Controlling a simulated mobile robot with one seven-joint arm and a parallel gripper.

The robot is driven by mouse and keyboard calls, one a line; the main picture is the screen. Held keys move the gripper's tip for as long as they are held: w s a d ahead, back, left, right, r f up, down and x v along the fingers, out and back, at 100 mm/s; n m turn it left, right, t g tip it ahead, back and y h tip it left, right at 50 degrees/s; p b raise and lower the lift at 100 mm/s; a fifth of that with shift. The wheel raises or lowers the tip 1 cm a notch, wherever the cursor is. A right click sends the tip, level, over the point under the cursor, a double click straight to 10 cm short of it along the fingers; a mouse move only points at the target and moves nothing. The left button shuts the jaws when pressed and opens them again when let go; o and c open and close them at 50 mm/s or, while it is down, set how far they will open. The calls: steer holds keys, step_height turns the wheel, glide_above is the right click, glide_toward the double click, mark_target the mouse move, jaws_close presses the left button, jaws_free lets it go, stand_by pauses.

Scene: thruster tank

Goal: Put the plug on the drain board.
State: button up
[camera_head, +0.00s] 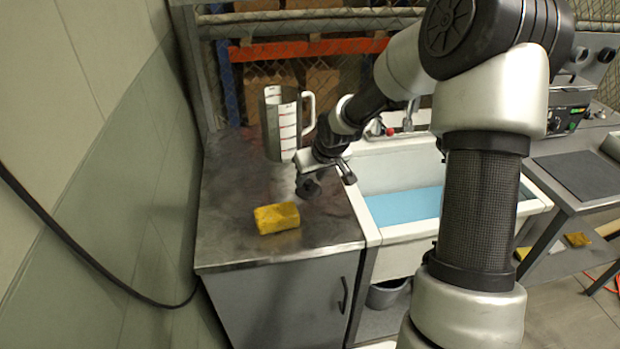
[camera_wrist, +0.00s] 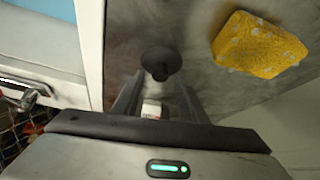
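The black plug (camera_wrist: 161,63), a dark disc with a raised knob, shows just beyond my fingertips in the wrist view. It appears to rest on the steel drain board (camera_wrist: 207,82), though exact contact is hard to tell. In the head view the plug (camera_head: 308,187) is a dark shape over the drain board (camera_head: 232,212), close below my gripper (camera_head: 325,172). My gripper (camera_wrist: 160,88) has its two fingers apart, with a gap between the tips and no clear grip on the plug.
A yellow sponge (camera_head: 277,218) lies near the board's front; it also shows in the wrist view (camera_wrist: 260,45). A measuring jug (camera_head: 281,125) stands behind my gripper. The sink (camera_head: 405,207) with blue water is to the right. The board's left side is clear.

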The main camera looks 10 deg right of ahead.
steer(key=p+v, duration=0.2)
steer(key=v, duration=0.9)
steer(key=shift+p, duration=0.4)
